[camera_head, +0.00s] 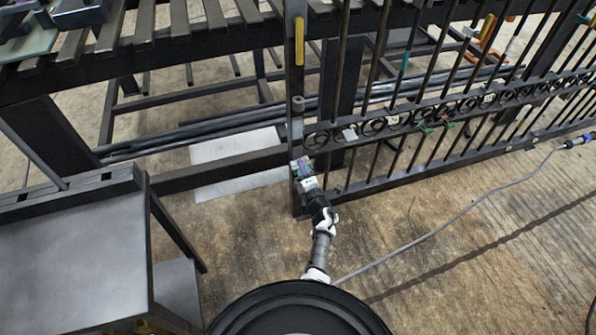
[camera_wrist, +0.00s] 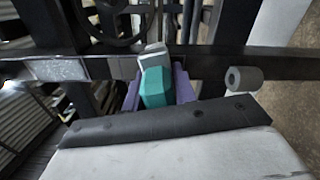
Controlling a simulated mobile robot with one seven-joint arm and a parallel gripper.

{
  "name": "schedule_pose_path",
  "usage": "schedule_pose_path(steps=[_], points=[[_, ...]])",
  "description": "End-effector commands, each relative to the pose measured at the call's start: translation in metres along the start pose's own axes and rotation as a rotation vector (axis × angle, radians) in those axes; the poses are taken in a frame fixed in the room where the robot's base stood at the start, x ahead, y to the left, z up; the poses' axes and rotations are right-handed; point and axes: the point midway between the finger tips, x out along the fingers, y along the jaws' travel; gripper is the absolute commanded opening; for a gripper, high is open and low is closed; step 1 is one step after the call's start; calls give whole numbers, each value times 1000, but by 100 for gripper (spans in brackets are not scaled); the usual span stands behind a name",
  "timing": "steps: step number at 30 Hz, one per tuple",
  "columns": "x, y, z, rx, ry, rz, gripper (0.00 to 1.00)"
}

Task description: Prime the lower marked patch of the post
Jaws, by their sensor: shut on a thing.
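The dark post (camera_head: 297,85) stands upright at the gate's left end. In the wrist view the post (camera_wrist: 205,64) runs across the picture. A pale grey outlined patch (camera_wrist: 62,69) shows on it at the left. My gripper (camera_head: 303,168) is at the lower part of the post. In the wrist view its purple fingers (camera_wrist: 160,90) are shut on a teal-handled tool (camera_wrist: 156,88) with a pale grey head (camera_wrist: 153,55). The head overlaps the post, right of the pale patch; I cannot tell if it touches. The arm hides part of the lower post in the head view.
A yellow strip (camera_head: 299,42) marks the upper post. A grey round fitting (camera_wrist: 243,79) sticks out beside the tool. The barred gate (camera_head: 440,112) extends right. A dark table (camera_head: 70,255) stands at left. A grey cable (camera_head: 430,235) crosses the open floor.

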Motion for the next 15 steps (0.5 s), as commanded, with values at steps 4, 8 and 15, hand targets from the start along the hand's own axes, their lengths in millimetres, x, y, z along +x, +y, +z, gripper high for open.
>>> schedule_pose_path(steps=[4,8,15], points=[[-1,-3,13,0,-1,0,9],[0,-2,15,0,1,1,9],[1,10,17,1,1,1,9]])
